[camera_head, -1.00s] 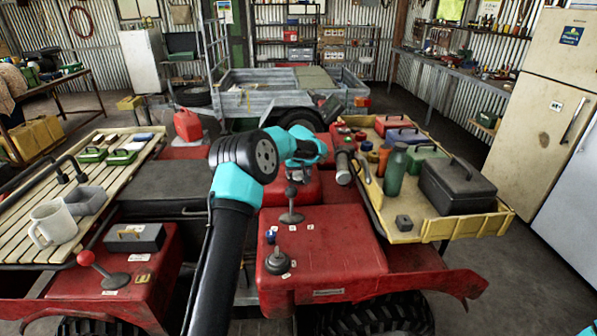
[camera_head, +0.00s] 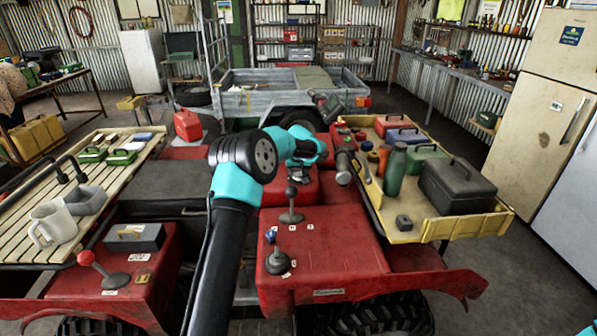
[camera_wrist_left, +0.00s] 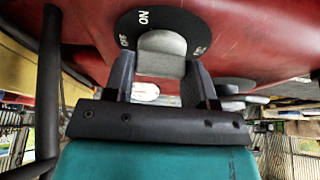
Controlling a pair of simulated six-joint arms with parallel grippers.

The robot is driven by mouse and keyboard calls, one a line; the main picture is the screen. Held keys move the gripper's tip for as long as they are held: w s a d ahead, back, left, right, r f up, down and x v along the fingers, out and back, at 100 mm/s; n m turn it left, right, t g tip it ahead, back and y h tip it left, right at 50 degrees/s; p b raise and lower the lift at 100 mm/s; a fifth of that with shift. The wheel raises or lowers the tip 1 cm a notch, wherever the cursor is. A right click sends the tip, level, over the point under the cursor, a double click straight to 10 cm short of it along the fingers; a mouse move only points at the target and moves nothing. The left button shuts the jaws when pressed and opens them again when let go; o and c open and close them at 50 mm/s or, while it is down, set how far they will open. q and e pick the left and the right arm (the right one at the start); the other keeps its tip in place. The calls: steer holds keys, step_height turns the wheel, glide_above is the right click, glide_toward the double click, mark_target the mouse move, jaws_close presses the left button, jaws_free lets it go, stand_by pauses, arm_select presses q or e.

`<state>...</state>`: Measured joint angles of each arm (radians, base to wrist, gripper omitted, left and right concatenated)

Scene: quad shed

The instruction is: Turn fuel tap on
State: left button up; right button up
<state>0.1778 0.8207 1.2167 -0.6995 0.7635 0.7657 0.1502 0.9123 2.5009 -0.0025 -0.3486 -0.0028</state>
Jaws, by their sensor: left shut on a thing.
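The fuel tap (camera_wrist_left: 162,62) is a grey knob on a black disc marked OFF, ON and RES, on a red panel. It shows in the left wrist view, with OFF at left, ON at top and RES at right. My left gripper (camera_wrist_left: 158,74) is shut on the knob, one dark finger on each side. I cannot tell exactly which mark the knob points to. In the head view my left arm reaches over the red quad (camera_head: 325,250), and its wrist bends toward the far middle of the quad. The tap cannot be made out there. My right gripper is out of view.
A slatted rack (camera_head: 28,205) with a mug (camera_head: 55,224) lies at left. A yellow tray (camera_head: 450,222) with a dark toolbox (camera_head: 457,186) and a green bottle (camera_head: 395,172) lies at right. Levers and a handlebar grip (camera_head: 344,167) rise near my arm.

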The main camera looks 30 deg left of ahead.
arm_select(q)
steer(key=m+h, duration=0.1)
steer(key=m, duration=0.2)
steer(key=m+h, duration=0.1)
steer(key=m, duration=0.1)
steer(key=shift+a+m+t, duration=0.15)
steer(key=shift+m+t, duration=0.25)
steer(key=m+h, duration=0.1)
steer(key=m, duration=0.2)
steer(key=m+h, duration=0.1)
steer(key=m, duration=0.1)
steer(key=shift+r+m+h, duration=0.1)
steer(key=shift+m+h, duration=0.2)
steer(key=shift+m, duration=0.1)
steer(key=o, duration=0.9)
steer(key=shift+o, duration=0.2)
steer(key=v, duration=1.7)
steer(key=shift+w+r, duration=0.3)
steer(key=shift+a+f, duration=0.1)
